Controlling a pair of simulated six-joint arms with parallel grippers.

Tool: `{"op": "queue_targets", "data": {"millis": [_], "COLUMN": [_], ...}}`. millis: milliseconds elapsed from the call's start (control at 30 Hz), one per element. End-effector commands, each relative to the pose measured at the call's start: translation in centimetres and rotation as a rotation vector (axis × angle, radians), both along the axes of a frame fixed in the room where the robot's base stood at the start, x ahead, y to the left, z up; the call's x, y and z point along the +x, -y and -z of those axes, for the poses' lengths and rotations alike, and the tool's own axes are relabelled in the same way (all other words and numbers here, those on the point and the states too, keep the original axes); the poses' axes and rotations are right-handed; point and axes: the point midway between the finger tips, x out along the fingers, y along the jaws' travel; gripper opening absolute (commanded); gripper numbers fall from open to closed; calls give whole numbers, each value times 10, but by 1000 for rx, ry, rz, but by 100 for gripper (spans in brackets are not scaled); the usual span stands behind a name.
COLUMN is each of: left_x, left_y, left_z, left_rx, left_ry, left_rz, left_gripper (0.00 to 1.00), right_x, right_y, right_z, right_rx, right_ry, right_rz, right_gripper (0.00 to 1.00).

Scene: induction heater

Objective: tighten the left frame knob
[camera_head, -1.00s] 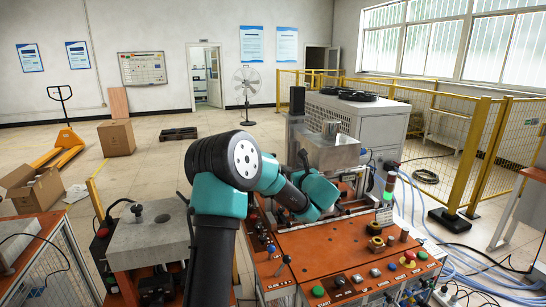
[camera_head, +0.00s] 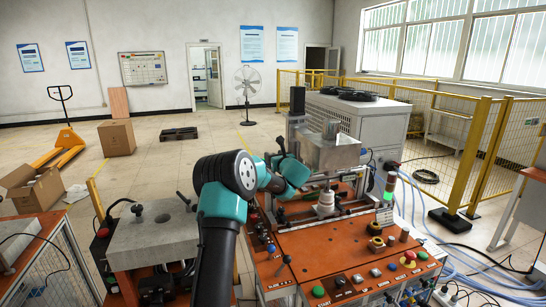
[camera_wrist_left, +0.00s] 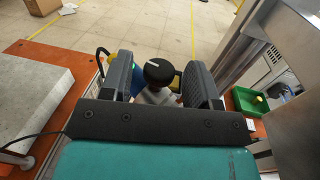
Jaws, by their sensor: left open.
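The black round frame knob (camera_wrist_left: 158,70), with a white mark on top, shows in the left wrist view. My left gripper (camera_wrist_left: 157,66) is open, with one dark finger on each side of the knob. I see space between the fingers and the knob in this view, and I cannot tell how deep the knob sits between them. In the head view my left gripper (camera_head: 280,147) is small and mostly hidden by its own teal wrist, by the left side of the heater frame. The knob is not clearly visible there. My right gripper is not in view.
A metal box (camera_head: 335,152) stands just right of my left wrist, above a pale stepped part (camera_head: 325,203). The orange panel (camera_head: 340,245) carries buttons and knobs. A grey slab (camera_head: 150,235) lies on the left bench. A green tray (camera_wrist_left: 250,101) shows at right in the wrist view.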

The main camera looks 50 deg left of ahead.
Motion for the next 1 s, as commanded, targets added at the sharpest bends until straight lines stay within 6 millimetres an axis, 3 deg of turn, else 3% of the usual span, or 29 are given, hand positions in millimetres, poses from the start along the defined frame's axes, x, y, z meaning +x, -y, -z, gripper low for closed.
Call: {"op": "queue_targets", "data": {"millis": [133, 467, 933, 1000], "left_x": [3, 3, 3, 3], "left_y": [-11, -13, -12, -12], "left_z": [0, 0, 0, 0], "left_rx": [1, 0, 0, 0], "left_ry": [1, 0, 0, 0], "left_rz": [-1, 0, -1, 0], "left_gripper": [55, 54, 9, 9], "right_x": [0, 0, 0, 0], "right_y": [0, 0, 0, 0], "right_z": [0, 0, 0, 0], "right_rx": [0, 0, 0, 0], "right_ry": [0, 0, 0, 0], "right_rz": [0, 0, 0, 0], "right_gripper": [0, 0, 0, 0]}}
